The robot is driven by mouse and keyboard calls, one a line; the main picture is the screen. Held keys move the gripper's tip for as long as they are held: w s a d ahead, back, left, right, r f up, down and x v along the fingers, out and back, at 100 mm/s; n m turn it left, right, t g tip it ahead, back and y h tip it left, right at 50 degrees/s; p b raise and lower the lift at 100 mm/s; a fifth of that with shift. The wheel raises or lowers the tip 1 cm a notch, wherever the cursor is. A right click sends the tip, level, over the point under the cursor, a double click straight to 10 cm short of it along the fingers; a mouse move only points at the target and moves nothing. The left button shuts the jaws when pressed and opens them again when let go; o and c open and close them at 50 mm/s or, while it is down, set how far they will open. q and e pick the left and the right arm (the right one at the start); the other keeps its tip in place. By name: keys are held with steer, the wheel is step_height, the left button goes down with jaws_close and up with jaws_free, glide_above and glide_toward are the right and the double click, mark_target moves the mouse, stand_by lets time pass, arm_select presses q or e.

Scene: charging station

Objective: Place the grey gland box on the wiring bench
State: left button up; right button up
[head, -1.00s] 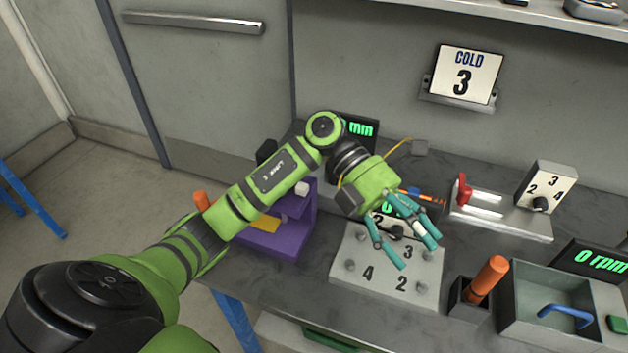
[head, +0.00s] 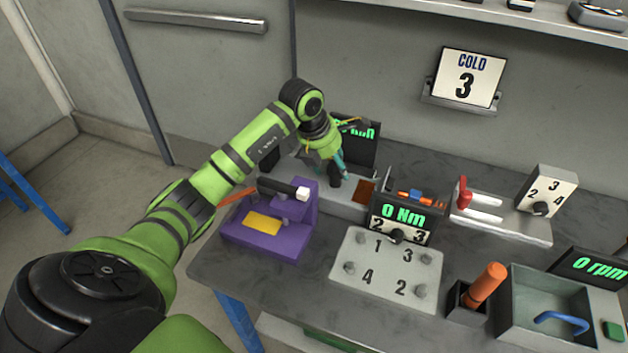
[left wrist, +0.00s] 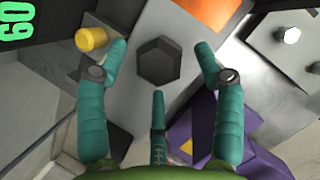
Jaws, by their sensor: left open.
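My left gripper (head: 343,172) is open over a grey fixture (head: 345,208) at the back of the dark bench (head: 300,285). In the left wrist view, its teal fingers (left wrist: 160,62) stand apart around a black hexagonal post (left wrist: 158,66) on a grey plate. I cannot tell whether they touch the post. Nothing is visibly held. No grey box can be surely identified as the gland box. My right gripper is not in view.
A purple stand (head: 265,240) is left of the fixture. A numbered grey plate (head: 388,262) and a 0 Nm display (head: 402,215) are to its right. An orange handle (head: 487,284) and a grey tray (head: 515,325) stand further right. Bare bench lies in front.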

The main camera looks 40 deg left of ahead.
arm_select(q)
steer(key=shift+x, duration=0.9)
steer(key=shift+d+r, duration=0.1)
jaws_close()
steer(key=shift+r, duration=0.1)
